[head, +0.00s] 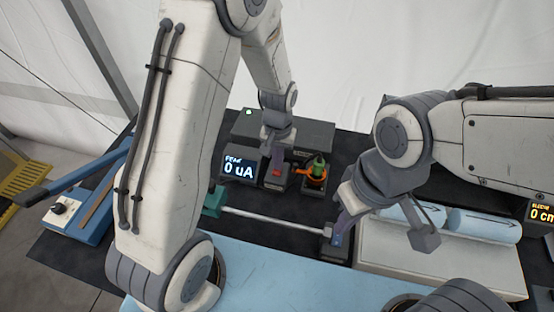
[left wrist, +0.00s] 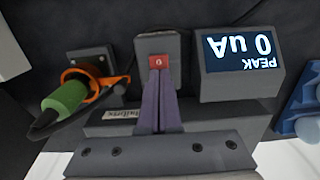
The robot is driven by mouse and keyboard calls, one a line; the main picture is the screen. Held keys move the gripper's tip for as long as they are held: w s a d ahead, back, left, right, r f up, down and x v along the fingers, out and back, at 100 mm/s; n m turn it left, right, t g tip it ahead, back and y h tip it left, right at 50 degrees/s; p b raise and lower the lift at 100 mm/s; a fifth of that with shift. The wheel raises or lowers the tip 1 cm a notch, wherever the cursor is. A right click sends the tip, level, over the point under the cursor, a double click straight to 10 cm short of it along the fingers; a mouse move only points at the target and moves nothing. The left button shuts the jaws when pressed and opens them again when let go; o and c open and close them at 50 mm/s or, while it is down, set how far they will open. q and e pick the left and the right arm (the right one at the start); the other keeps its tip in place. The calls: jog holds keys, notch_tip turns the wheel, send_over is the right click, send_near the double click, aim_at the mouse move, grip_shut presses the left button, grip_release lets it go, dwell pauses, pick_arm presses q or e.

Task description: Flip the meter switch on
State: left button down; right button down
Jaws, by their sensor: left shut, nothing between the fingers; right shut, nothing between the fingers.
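The meter (head: 240,168) is a dark box whose lit screen reads PEAK 0 uA; it also shows upside down in the left wrist view (left wrist: 240,75). Beside it stands a small dark box (head: 276,183) with a red switch (head: 277,172), marked with a small white sign. In the left wrist view the red switch (left wrist: 158,62) is right at the tips of my left gripper (left wrist: 158,74). My left gripper is shut and empty; I cannot tell whether it touches the switch. My right gripper (head: 341,228) is shut and empty, over a small dark block with a blue face (head: 337,241).
A green plug in an orange ring (head: 317,172) stands right of the switch box. A long grey box (head: 310,132) lies behind. A white rod (head: 270,222) runs from a teal block (head: 213,201). Light blue rolls (head: 483,224) lie on a pale block at right.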

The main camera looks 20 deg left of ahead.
pick_arm(q)
notch_tip(320, 180, up, 4)
jog(key=p, duration=0.3)
jog(key=shift+w+r+p, duration=0.1)
jog(key=shift+r+p, duration=0.05)
jog(key=shift+p, duration=0.25)
notch_tip(320, 180, up, 10)
jog(key=b, duration=0.2)
jog(key=s+d+r+m, duration=0.1)
jog(key=s+d+m, duration=0.1)
jog(key=s, duration=0.5)
jog(key=s+d+r+m, duration=0.1)
jog(key=s+d+m, duration=0.1)
jog(key=s, duration=0.5)
jog(key=s+d+r+m+h+b, duration=0.1)
jog(key=s+d+m, duration=0.2)
jog(key=s, duration=0.4)
jog(key=shift+s+d+r, duration=0.25)
jog(key=shift+s, duration=0.05)
